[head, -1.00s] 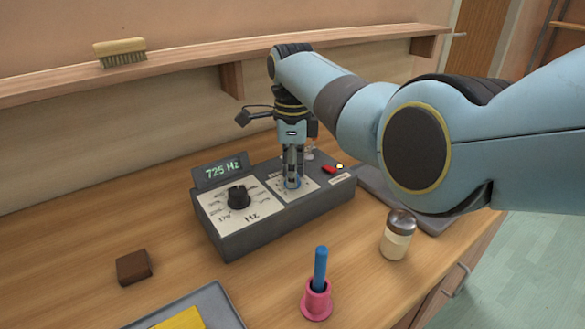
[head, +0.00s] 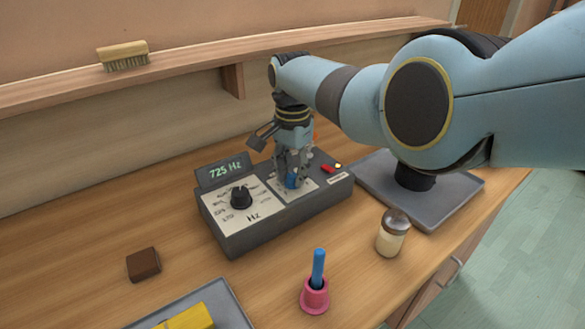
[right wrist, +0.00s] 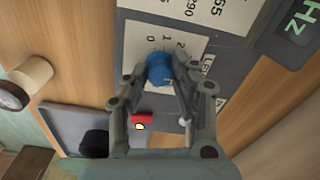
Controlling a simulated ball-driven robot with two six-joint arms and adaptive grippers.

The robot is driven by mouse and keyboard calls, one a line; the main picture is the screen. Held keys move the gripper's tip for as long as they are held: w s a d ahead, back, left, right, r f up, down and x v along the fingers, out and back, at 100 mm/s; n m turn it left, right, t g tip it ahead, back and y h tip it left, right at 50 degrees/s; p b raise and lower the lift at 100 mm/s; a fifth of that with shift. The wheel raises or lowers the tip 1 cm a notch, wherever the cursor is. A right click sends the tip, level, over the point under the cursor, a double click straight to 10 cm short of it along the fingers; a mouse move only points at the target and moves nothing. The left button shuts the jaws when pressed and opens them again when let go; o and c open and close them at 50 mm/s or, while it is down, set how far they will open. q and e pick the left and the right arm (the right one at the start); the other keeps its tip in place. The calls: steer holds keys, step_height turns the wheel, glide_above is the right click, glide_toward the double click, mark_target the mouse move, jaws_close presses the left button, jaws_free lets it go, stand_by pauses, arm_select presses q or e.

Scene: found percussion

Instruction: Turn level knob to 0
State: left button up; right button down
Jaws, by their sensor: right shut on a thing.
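The dark grey tone box (head: 240,243) stands on the bench, and its display (head: 224,171) reads 725 Hz. The blue level knob (head: 291,181) sits on a white scale plate at the box's right part. In the right wrist view the knob (right wrist: 158,66) is beside the marks 0, 1 and 2; its pointer is not clear. My right gripper (head: 293,177) comes down from above with its fingers closed around the knob; the fingers (right wrist: 160,76) touch both its sides. The black Hz knob (head: 241,197) stands free to the left. My left gripper is not in view.
A red switch (head: 328,169) and a small yellow light (head: 338,166) are right of the knob. A shaker jar (head: 391,239), a pink bell with blue handle (head: 315,295) and a brown block (head: 143,264) stand in front. A grey tray (head: 455,204) lies at right; a brush (head: 124,57) is on the shelf.

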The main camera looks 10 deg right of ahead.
steer(key=n, duration=0.5)
steer(key=shift+r+n+p, duration=0.1)
steer(key=shift+n+p, duration=0.25)
steer(key=shift+n, duration=0.05)
steer(key=n, duration=1.2)
steer(key=shift+n+p, duration=0.3)
steer(key=shift+p, duration=0.1)
steer(key=n, duration=0.5)
steer(key=shift+n, duration=0.3)
steer(key=c, duration=1.1)
jaws_free()
steer(key=shift+o, duration=0.2)
